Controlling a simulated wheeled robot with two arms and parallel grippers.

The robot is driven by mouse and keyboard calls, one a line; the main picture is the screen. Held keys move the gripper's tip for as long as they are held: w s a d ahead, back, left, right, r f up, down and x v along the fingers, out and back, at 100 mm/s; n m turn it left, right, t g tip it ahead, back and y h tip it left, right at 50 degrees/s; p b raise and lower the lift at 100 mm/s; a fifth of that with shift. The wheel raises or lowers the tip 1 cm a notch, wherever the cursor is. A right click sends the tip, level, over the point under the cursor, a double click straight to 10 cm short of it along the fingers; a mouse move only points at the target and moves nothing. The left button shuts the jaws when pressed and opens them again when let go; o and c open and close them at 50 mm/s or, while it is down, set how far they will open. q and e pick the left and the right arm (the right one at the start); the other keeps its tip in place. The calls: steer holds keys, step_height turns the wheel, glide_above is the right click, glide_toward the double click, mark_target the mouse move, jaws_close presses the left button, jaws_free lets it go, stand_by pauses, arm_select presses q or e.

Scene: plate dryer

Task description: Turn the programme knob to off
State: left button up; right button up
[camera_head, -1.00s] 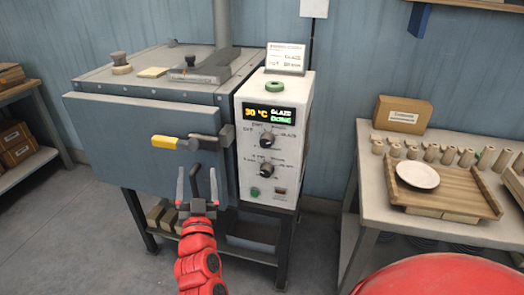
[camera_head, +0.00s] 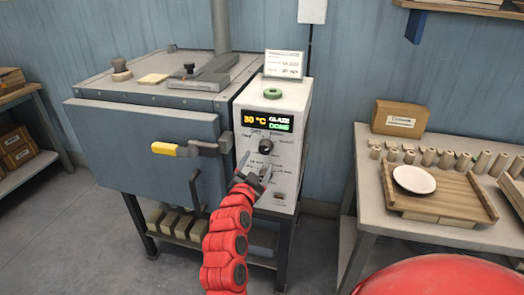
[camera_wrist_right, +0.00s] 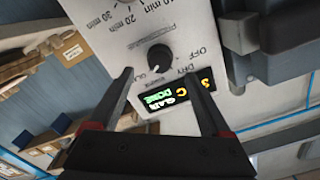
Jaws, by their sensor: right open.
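The programme knob (camera_head: 265,146) is the upper black knob on the white control panel (camera_head: 285,125), under a lit display (camera_head: 267,122) reading 30 °C, GLAZE, DONE. My right gripper (camera_head: 256,165) is open and empty in front of the panel, just below this knob in the head view. In the right wrist view the knob (camera_wrist_right: 160,57) appears between and beyond the open fingers (camera_wrist_right: 158,75), apart from them. OFF and DRY labels lie to its right there. I cannot read its setting surely. My left gripper is not in view.
A lower knob with minute labels (camera_wrist_right: 130,2) is largely hidden by my gripper in the head view. The blue-grey door's yellow handle (camera_head: 176,149) sticks out left of the panel. A table (camera_head: 375,200) with a plate (camera_head: 414,179) stands at right.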

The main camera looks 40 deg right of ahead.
mark_target(263, 151)
steer(key=x, duration=0.5)
steer(key=shift+w+d+p, duration=0.3)
steer(key=shift+p, duration=0.05)
jaws_close()
